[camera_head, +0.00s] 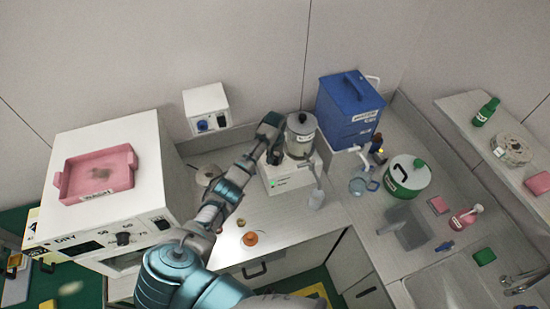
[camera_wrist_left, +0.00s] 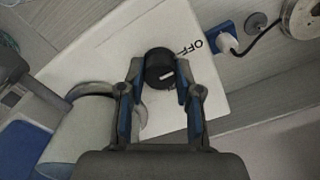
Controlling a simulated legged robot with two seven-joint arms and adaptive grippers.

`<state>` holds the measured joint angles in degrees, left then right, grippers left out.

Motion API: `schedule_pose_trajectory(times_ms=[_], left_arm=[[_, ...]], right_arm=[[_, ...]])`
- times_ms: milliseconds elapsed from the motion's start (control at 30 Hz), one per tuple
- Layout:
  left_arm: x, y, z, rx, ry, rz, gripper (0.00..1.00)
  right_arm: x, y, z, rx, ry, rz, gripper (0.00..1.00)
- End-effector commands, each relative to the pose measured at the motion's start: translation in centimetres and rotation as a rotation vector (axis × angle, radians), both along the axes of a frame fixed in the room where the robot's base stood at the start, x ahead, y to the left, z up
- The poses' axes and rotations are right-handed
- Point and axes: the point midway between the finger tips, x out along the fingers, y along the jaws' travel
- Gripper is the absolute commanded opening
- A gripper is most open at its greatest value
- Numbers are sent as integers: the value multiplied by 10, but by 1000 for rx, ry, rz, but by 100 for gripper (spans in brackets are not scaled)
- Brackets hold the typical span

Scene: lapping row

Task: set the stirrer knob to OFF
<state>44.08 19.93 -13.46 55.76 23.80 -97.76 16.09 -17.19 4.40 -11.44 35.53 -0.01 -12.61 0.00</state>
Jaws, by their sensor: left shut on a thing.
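The stirrer (camera_head: 292,180) is a white box on the counter with a lidded pot (camera_head: 300,137) on top and a small green light on its front. My left gripper (camera_head: 271,140) reaches down to its left part; the knob is hidden there in the head view. In the left wrist view the round black knob (camera_wrist_left: 158,69) has a white mark on its face. My left gripper (camera_wrist_left: 159,88) is shut on the knob, one finger on each side. The word OFF (camera_wrist_left: 195,44) is printed on the white panel to the knob's upper right. My right gripper is not in view.
A white oven (camera_head: 120,150) with a pink tray (camera_head: 98,173) stands left of my arm. A blue tank (camera_head: 349,108) stands right of the stirrer. A wall socket box (camera_head: 206,108) is behind. Small items lie on the counter front; a sink (camera_head: 460,280) is at right.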

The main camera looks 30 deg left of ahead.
Motion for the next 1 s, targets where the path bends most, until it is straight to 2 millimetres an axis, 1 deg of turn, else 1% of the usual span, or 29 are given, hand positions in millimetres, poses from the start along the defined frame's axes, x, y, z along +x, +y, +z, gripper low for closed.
schedule_pose_trajectory(times_ms=[267, 300, 367, 400, 667, 767, 867, 1000], left_arm=[[2, 0, 1, 0, -7, 0, 0], [2, 0, 1, 0, -7, 0, 41], [2, 0, 1, 0, -6, 0, 56], [1, 0, 1, 0, -6, 0, 59], [0, 0, 2, 0, -5, 0, 59], [0, 0, 8, 0, -7, 0, 59], [1, 0, 22, -1, -8, 0, 59], [3, 0, 53, -1, -8, -1, 59]], right_arm=[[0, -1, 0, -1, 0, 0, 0], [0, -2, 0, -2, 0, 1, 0], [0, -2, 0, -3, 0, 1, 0], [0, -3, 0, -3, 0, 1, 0], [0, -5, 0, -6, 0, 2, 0], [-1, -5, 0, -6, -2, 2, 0], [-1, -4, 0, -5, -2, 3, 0], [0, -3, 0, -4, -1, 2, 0]])
